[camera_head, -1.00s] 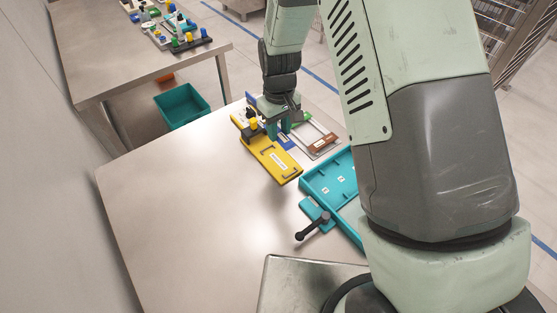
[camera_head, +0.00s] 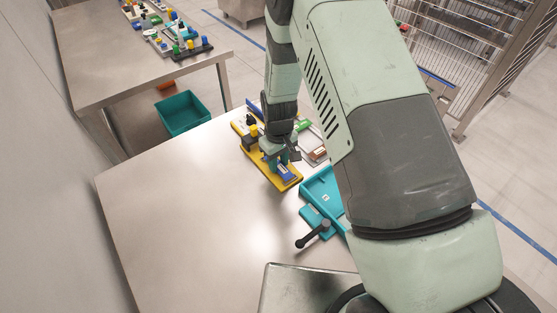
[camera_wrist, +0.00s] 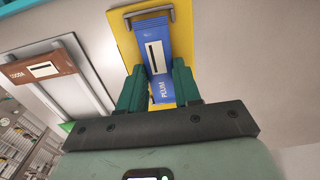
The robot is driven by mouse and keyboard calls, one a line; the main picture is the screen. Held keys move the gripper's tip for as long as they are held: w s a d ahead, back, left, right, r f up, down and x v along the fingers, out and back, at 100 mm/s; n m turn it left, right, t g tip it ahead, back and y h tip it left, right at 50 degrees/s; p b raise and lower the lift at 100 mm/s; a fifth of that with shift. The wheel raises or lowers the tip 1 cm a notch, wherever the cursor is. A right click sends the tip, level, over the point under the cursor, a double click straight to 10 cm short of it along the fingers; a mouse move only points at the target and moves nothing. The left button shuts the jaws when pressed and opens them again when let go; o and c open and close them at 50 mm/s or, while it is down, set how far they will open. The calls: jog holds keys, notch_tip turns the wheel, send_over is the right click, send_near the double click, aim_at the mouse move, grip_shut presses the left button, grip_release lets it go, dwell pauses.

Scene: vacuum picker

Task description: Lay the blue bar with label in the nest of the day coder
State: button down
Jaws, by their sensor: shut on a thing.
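The blue bar with a white label (camera_wrist: 155,50) reads PLUM. My gripper (camera_wrist: 158,92) is shut on it, one green finger on each long side. In the head view the bar (camera_head: 287,171) is over the front part of the yellow plate (camera_head: 291,185), which I take for the day coder, with a yellow knob (camera_head: 253,130) at its back end. In the wrist view the bar's far end lies close to a grey bracket (camera_wrist: 150,18) on the yellow plate (camera_wrist: 126,43). I cannot tell whether the bar touches the plate. My gripper (camera_head: 277,162) hides the plate's middle.
A brown bar marked COCOA (camera_wrist: 40,68) lies on a pale frame to the left in the wrist view. A teal tray (camera_head: 318,187) with a black-handled lever (camera_head: 311,236) stands right of the plate. The table's left side (camera_head: 180,210) is clear.

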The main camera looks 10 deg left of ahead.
aim_at(279, 165)
jog(key=shift+f, duration=0.1)
jog(key=c, duration=0.8)
grip_release()
notch_tip(279, 165, up, 12)
jog(key=shift+r, duration=0.25)
